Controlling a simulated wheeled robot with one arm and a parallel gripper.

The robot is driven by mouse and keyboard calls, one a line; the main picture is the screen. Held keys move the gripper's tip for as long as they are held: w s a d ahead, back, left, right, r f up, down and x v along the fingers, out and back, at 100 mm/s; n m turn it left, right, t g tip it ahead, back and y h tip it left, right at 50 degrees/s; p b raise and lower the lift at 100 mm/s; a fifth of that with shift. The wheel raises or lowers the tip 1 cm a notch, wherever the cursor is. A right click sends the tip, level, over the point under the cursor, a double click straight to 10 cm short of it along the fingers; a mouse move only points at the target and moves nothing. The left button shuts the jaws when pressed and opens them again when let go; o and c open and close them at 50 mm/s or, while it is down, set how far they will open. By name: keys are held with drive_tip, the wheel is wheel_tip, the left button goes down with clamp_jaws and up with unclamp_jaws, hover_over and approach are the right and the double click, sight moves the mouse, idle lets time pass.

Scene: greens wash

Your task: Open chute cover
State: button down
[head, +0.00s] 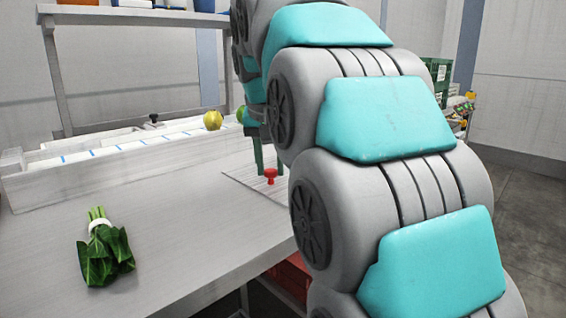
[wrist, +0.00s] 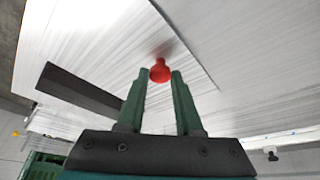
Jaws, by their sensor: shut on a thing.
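The chute cover (head: 243,180) looks like a thin pale plate lying on the steel counter, with a red knob (head: 270,176) standing on it. The knob also shows between the fingertips in the wrist view (wrist: 160,70). My gripper (head: 269,171) points down with its green fingers shut on the knob, one finger on each side. In the wrist view my gripper (wrist: 159,74) shows both fingers at the knob. A long dark slot (wrist: 75,88) shows to the left of the fingers there. My arm hides the right part of the cover in the head view.
A bundle of leafy greens (head: 104,250) with a white band lies on the counter (head: 180,225) at the front left. A long white trough (head: 95,165) runs along the back. A red crate (head: 291,275) is under the counter.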

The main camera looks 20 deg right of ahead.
drive_tip(key=shift+s+a, duration=0.1)
drive_tip(key=shift+a, duration=0.15)
drive_tip(key=c, duration=0.6)
unclamp_jaws()
drive_tip(key=shift+r, duration=0.15)
drive_tip(key=v, duration=0.5)
drive_tip(key=p+v, duration=0.1)
drive_tip(key=v, duration=0.1)
drive_tip(key=shift+s+r+p, duration=0.1)
drive_tip(key=shift+r+p, duration=0.25)
